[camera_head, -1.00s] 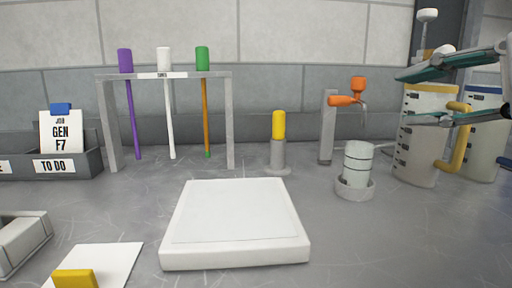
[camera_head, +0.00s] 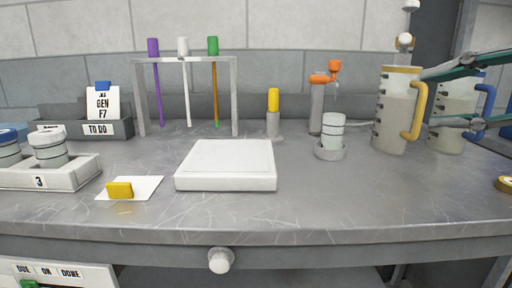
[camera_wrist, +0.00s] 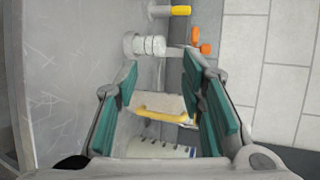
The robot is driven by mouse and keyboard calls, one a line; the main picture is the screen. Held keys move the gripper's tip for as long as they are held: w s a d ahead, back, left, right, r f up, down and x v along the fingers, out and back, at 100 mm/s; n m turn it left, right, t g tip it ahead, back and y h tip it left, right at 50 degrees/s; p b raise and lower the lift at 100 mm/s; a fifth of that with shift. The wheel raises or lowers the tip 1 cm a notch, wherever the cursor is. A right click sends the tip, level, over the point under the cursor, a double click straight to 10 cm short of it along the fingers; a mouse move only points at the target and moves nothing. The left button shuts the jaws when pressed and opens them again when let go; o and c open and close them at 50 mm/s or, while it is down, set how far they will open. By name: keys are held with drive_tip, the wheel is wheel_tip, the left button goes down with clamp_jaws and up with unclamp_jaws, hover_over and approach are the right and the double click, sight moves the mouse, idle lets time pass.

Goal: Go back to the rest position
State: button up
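My gripper (camera_head: 478,92) is at the right edge of the head view, in front of the two jugs as seen from there. Its two fingers with teal pads are wide apart. In the wrist view my gripper (camera_wrist: 165,105) is also open, with nothing held between the pads. The yellow-handled jug (camera_wrist: 160,108) shows beyond the fingers there, apart from them as far as I can tell. In the head view the yellow-handled jug (camera_head: 393,110) stands upright on the bench, and the blue-handled jug (camera_head: 450,118) is partly hidden behind my fingers.
A clear cup (camera_head: 333,130) sits in a round holder beside the orange tap (camera_head: 325,80). A white flat plate (camera_head: 226,170) lies mid-bench. A rack (camera_head: 235,95) holds purple, white and green sticks. A tray (camera_head: 70,178) with jars is at left. The front bench is largely bare.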

drive_tip(key=s+a+f+n+g+h, duration=0.1)
drive_tip(key=s+a+f+n+g, duration=0.3)
drive_tip(key=f, duration=0.4)
drive_tip(key=s+a+f+n+g, duration=0.4)
drive_tip(key=f, duration=0.4)
drive_tip(key=s+d+f+n+g+h, duration=0.3)
drive_tip(key=s+f+n+g+h, duration=0.2)
drive_tip(key=s+f, duration=0.5)
wheel_tip(320, 180, up, 34)
drive_tip(key=d+t+p, duration=0.1)
drive_tip(key=t+p, duration=0.3)
drive_tip(key=p, duration=2.8)
drive_tip(key=shift+f+n, duration=0.15)
drive_tip(key=shift+n, duration=0.25)
